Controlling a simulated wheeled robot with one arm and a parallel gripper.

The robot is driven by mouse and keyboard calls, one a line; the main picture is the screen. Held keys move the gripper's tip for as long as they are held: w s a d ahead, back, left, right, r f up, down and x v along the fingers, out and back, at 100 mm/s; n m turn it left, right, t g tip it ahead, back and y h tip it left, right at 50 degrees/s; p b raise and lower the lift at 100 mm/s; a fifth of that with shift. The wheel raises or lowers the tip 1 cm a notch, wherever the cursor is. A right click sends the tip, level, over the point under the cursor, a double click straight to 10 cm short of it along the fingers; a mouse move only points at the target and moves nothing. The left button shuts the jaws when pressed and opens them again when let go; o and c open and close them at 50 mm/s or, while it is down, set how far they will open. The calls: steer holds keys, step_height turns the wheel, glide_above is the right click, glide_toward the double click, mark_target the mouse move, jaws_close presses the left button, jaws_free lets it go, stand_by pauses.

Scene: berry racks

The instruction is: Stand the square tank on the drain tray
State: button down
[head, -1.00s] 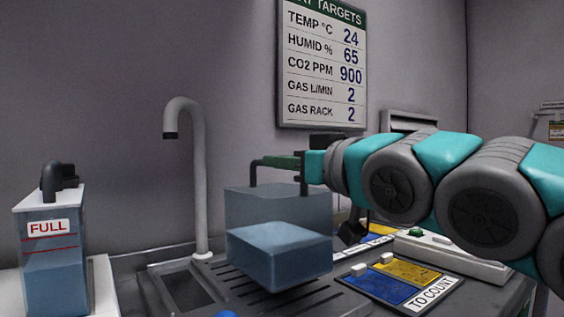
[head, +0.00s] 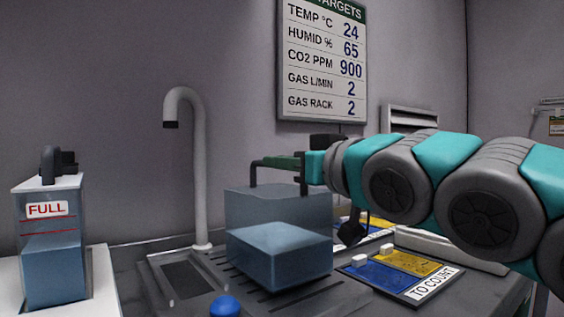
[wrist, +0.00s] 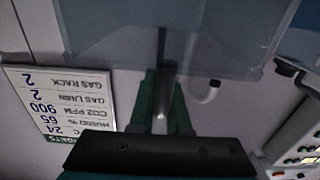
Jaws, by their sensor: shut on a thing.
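The square tank (head: 280,255) is a clear box with blue liquid in its lower part and a dark handle on top. My gripper (head: 285,161) is shut on that handle and holds the tank upright over the drain tray (head: 222,283), a dark slotted plate beside the tap. The tank's base hides much of the tray. I cannot tell whether the base touches it. In the wrist view, my green fingers (wrist: 163,103) close on the handle, and the tank's clear wall (wrist: 105,30) fills the upper middle.
Another tank (head: 52,262), labelled FULL, stands on a white surface at the left. A grey tap (head: 199,180) rises behind the tray. A blue knob (head: 225,306) is at the front. A TO COUNT board (head: 405,278) lies close to the tray's right.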

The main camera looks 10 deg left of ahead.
steer(key=c, duration=0.8)
jaws_free()
steer(key=shift+f, duration=0.1)
steer(key=shift+s+d, duration=0.1)
steer(key=v, duration=0.7)
steer(key=shift+s+d, duration=0.2)
